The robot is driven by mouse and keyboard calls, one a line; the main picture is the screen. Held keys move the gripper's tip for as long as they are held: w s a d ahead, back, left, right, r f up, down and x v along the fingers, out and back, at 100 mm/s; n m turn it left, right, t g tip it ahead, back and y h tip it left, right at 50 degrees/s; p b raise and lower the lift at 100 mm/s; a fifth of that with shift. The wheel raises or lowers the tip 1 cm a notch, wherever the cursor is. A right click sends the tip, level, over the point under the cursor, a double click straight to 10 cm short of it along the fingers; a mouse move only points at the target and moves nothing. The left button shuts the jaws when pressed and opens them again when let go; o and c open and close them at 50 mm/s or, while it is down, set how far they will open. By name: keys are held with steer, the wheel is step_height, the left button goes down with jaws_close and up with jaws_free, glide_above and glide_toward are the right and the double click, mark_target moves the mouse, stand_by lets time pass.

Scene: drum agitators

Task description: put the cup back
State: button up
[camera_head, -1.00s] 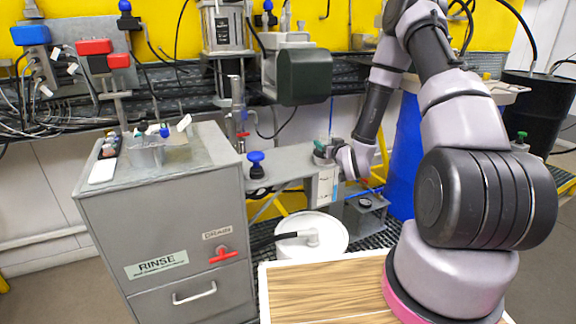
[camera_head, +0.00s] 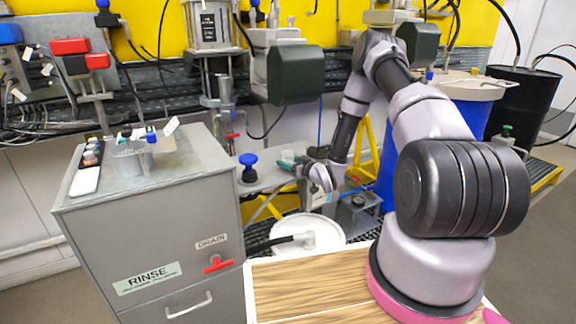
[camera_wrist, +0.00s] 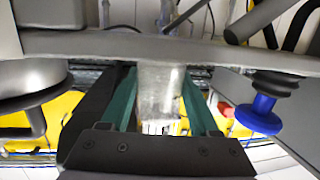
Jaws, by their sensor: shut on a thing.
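The cup (camera_wrist: 158,95) is clear and sits between the green fingers of my gripper (camera_wrist: 157,105) in the wrist view. The fingers are shut on it. In the head view the small, pale cup (camera_head: 288,156) shows at the tip of my gripper (camera_head: 294,162), over the grey shelf (camera_head: 268,178) right of the rinse cabinet. It looks roughly upright. I cannot tell whether its base touches the shelf. My wrist hides part of the shelf's right end.
A blue knob (camera_head: 249,161) stands on the shelf left of the cup; it also shows in the wrist view (camera_wrist: 262,115). The grey rinse cabinet (camera_head: 150,230) is at left. A white-lidded drum (camera_head: 300,235) stands below, and a dark green motor (camera_head: 295,74) hangs above.

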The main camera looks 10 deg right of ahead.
steer(key=shift+f, duration=0.55)
steer(key=shift+f, duration=0.15)
steer(key=o, duration=1.4)
steer(key=shift+o, duration=0.2)
